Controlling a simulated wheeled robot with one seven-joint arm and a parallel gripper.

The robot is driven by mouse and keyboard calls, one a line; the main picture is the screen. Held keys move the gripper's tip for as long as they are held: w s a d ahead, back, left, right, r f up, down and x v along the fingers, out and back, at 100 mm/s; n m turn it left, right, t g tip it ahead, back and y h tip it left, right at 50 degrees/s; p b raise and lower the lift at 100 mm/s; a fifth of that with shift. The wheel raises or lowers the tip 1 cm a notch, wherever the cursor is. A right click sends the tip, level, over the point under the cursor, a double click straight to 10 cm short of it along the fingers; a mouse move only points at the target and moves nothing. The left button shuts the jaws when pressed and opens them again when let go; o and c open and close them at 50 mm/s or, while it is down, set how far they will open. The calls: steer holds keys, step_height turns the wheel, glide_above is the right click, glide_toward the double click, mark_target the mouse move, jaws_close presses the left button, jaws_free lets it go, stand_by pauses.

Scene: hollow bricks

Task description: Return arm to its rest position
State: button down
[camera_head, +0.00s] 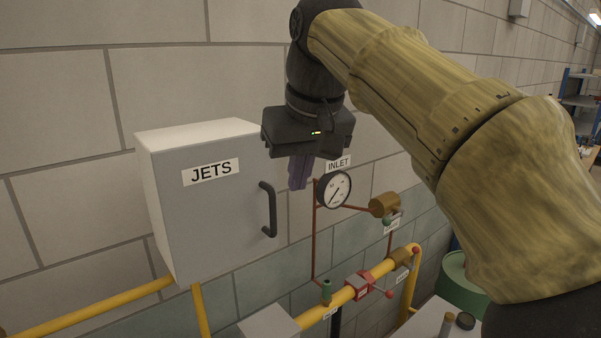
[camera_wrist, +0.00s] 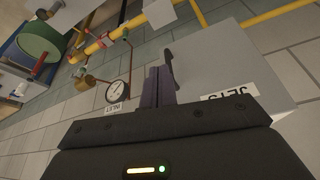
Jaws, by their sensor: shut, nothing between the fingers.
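My gripper (camera_head: 299,172) hangs in front of the wall, pointing down, between the JETS cabinet and the pressure gauge in the head view. Its purple fingers are together with nothing between them; they also show in the wrist view (camera_wrist: 159,86). The grey JETS cabinet (camera_head: 215,220) is on the left with its door shut and a black handle (camera_head: 268,209). The handle also shows in the wrist view (camera_wrist: 169,68), close to the fingers in the picture. I cannot tell the exact gap between them. My arm reaches in from the right.
The round gauge (camera_head: 334,189) sits under the INLET label (camera_head: 339,163). Yellow pipes (camera_head: 335,302) with a red valve (camera_head: 359,286) run below. A green drum (camera_head: 461,284) stands at the lower right. Shelves (camera_head: 580,100) are at the far right. The wall above the cabinet is clear.

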steer(key=w+d+f+m+h+b, duration=0.1)
steer(key=w+d+f, duration=0.15)
steer(key=f, duration=0.85)
steer(key=w+d+f+m+b, duration=0.1)
steer(key=d+f, duration=0.3)
steer(key=f, duration=0.7)
steer(key=s+d+f+m, duration=0.1)
steer(key=s+d+f, duration=0.2)
steer(key=f, duration=0.4)
steer(key=s+d+f+m+b, duration=0.1)
steer(key=s+d+f, duration=0.2)
steer(key=s+f, duration=0.2)
steer(key=s+d+f+m+g, duration=0.1)
steer(key=s+d+f, duration=0.2)
steer(key=f, duration=0.6)
steer(key=shift+s+d+h, duration=0.3)
steer(key=shift+s+h, duration=0.1)
